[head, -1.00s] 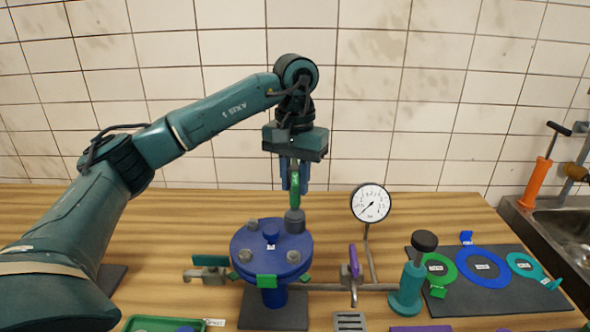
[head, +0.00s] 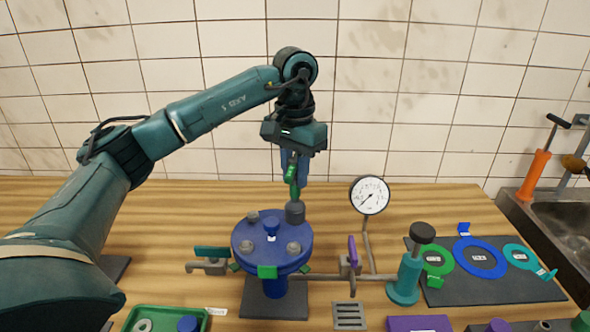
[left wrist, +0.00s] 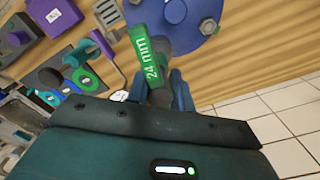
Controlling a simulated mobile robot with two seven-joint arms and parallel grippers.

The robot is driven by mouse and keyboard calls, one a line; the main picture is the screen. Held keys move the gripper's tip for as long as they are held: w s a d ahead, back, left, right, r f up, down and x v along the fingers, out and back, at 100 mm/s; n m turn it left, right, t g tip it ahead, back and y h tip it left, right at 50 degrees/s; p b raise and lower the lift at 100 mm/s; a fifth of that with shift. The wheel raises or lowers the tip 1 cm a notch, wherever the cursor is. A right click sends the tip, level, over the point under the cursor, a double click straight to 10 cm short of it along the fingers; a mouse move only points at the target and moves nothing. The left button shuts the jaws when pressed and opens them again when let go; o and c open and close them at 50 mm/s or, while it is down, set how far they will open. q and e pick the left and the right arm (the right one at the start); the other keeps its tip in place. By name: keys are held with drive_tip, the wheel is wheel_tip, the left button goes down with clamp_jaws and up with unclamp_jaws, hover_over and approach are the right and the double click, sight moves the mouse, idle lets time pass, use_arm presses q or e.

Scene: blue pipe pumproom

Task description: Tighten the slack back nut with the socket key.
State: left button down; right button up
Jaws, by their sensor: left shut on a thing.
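The blue round flange (head: 258,257) stands on a dark base, with several grey nuts on its top, such as the front right nut (head: 294,248) and the back left nut (head: 252,217). My left gripper (head: 294,182) points down over its back right edge, shut on the green-handled socket key (head: 295,212). The key's grey socket is down at the back right nut position and hides whatever nut is there; I cannot tell how fully it is seated. In the left wrist view the key's green "24 mm" tag (left wrist: 150,62) shows beside the flange (left wrist: 182,10). My right gripper is out of view.
A pressure gauge (head: 369,195) and a purple-handled valve (head: 351,255) stand right of the flange. A teal pump (head: 408,275) stands beyond them. A dark mat (head: 440,292) holds coloured rings. A green tray (head: 165,312) is at the front left.

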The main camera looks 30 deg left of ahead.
sight(295, 159)
use_arm(q)
drive_tip(key=shift+r, duration=0.5)
drive_tip(key=shift+r, duration=1.6)
